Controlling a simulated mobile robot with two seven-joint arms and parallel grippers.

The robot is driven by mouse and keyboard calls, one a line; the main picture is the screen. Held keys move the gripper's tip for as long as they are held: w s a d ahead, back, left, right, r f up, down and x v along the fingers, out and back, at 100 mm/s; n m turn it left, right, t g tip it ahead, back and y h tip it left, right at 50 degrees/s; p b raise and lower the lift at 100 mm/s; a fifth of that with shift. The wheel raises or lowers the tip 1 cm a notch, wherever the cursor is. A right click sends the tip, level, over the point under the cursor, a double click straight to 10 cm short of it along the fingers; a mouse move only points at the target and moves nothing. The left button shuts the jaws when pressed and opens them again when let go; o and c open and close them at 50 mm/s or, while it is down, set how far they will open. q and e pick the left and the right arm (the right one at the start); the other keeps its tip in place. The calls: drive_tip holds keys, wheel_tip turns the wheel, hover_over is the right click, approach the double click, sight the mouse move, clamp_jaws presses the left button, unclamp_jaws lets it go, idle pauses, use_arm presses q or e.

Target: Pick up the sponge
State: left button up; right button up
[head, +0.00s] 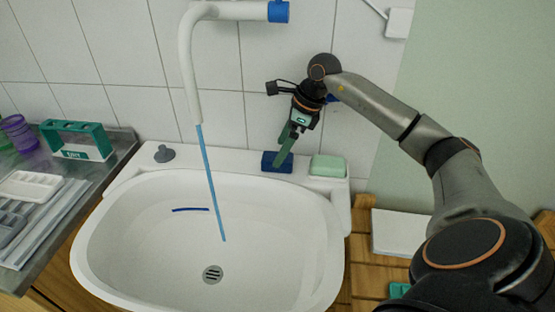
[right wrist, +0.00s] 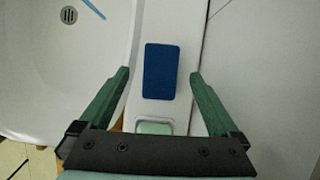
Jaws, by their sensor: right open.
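The sponge appears to be the dark blue block (head: 268,162) on the back ledge of the white sink. It also shows in the right wrist view as a blue rectangle (right wrist: 160,70), lying lengthwise. My right gripper (head: 283,155) points down at the blue block, its green fingers overlapping it in the head view. In the right wrist view the open gripper (right wrist: 157,76) has one finger on each side of the block's line, with gaps on both sides and nothing held. How far the fingertips are above the block is hard to tell. My left gripper is not in view.
A pale green block (head: 328,166) sits on the ledge just right of the blue one. The tiled wall (head: 262,110) is close behind. The sink basin (head: 150,225) has a white faucet (head: 190,60) with blue water running. A counter at left holds trays and a green rack (head: 78,140).

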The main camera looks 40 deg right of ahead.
sight(275, 156)
drive_tip(key=x, duration=0.4)
drive_tip(key=shift+w, duration=0.15)
drive_tip(key=shift+c, duration=0.4)
drive_tip(key=c, duration=1.3)
